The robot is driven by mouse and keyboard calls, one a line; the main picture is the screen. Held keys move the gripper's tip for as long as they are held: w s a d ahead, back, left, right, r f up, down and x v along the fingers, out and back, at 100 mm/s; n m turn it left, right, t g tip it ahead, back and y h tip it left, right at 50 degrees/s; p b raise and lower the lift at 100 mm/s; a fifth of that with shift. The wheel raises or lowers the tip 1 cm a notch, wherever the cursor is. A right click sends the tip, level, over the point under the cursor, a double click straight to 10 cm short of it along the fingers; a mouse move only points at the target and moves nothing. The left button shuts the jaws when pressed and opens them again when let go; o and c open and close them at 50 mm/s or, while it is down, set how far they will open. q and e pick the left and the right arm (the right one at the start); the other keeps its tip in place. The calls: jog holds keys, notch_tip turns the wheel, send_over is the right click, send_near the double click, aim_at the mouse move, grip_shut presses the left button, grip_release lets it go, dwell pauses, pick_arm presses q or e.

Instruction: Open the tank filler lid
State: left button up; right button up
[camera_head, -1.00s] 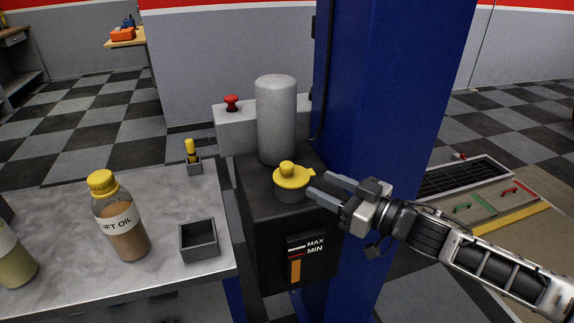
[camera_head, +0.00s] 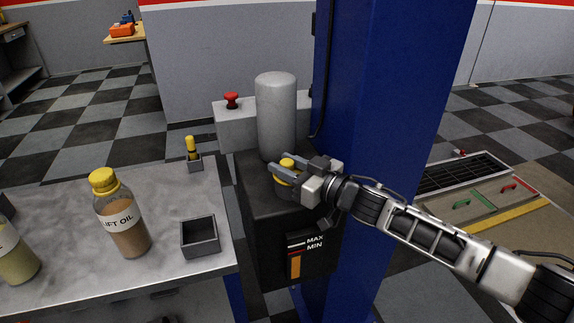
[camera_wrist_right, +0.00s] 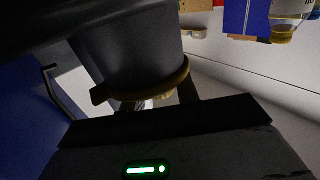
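The yellow tank filler lid (camera_head: 286,181) sits on the dark neck of the black tank (camera_head: 256,212), below the grey cylinder. My right gripper (camera_head: 279,161) reaches in from the right, with one finger on each side of the lid's round knob (camera_head: 287,162). The fingers hide much of the lid. I cannot tell whether they touch or grip the knob. In the right wrist view the dark filler neck (camera_wrist_right: 142,55) and the yellow lid rim (camera_wrist_right: 170,85) appear upside down, close to the gripper. The lid looks seated on its neck. My left gripper is not in view.
A blue post (camera_head: 385,100) stands close behind and right of the tank. The grey cylinder (camera_head: 277,115) rises behind the lid. On the bench at left are a lift oil bottle (camera_head: 124,222), an open square tray (camera_head: 199,238) and a yellow-topped item (camera_head: 191,148).

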aim_at(298, 171)
grip_shut()
jog(key=shift+d+r+m+t+y, duration=0.2)
jog(key=shift+r+m+t+y, duration=0.25)
jog(key=shift+m, duration=0.45)
jog(key=m+t, duration=0.1)
jog(key=d+r+m+b, duration=0.1)
jog(key=shift+w+m+t+y+b, duration=0.2)
jog(key=shift+m+t+y+b, duration=0.1)
jog(key=shift+m+t, duration=0.1)
jog(key=shift+w+d+r+m+t+b, duration=0.1)
jog(key=shift+d+r+m+t+b, duration=0.25)
jog(key=shift+m, duration=0.55)
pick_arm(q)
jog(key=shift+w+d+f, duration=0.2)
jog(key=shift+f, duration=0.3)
pick_arm(e)
jog(key=shift+r+m, duration=0.1)
jog(key=shift+m, duration=0.3)
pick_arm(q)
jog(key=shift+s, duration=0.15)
pick_arm(e)
jog(key=shift+d+t, duration=0.1)
jog(key=shift+t, duration=0.3)
